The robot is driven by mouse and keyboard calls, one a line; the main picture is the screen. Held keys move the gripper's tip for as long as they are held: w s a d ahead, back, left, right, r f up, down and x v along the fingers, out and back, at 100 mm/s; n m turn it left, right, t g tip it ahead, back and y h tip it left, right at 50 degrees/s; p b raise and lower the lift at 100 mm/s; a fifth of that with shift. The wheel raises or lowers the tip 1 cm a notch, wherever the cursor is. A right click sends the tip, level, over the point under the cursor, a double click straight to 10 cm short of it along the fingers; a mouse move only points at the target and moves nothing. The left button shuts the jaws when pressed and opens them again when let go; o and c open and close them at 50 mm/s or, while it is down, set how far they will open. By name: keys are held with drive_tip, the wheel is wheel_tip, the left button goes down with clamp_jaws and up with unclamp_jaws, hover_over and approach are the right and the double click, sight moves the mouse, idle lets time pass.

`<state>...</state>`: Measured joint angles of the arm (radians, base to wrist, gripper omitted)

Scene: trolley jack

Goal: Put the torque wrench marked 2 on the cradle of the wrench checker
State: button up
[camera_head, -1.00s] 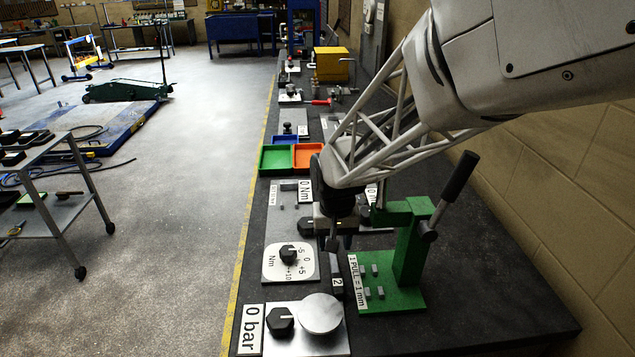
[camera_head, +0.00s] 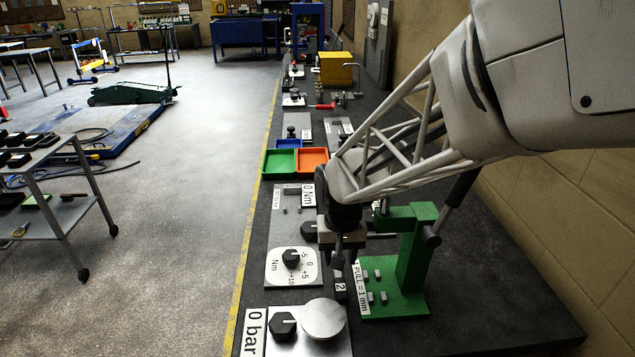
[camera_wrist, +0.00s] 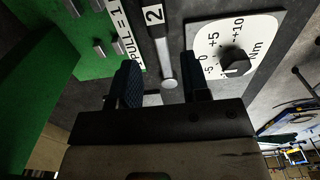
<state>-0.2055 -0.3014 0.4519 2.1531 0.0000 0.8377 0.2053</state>
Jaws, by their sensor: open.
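The torque wrench marked 2 (camera_head: 340,288) lies on the bench between the wrench checker and the green press. In the wrist view, its grey shaft (camera_wrist: 164,55) and round end lie between the two dark fingers of my gripper (camera_wrist: 160,68), with gaps on both sides. My gripper (camera_head: 346,252) is open, pointing down over the wrench; whether the fingers reach its height is unclear. The wrench checker (camera_head: 291,248) is a grey plate with a "0 Nm" sign and a Nm dial (camera_head: 291,260). Small posts stand at its far part, partly hidden by my arm; I cannot tell clearly which form the cradle.
A green press (camera_head: 410,262) labelled "1 PULL = 1 mm" stands close right of the wrench, its lever rising behind my arm. A "0 bar" plate (camera_head: 312,347) with a black knob and round disc lies in front. Green and orange trays (camera_head: 279,162) sit farther back.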

sight(339, 279)
drive_tip(key=shift+f, duration=1.3)
drive_tip(key=shift+w+d+f, duration=0.1)
drive_tip(key=shift+f, duration=2.5)
clamp_jaws()
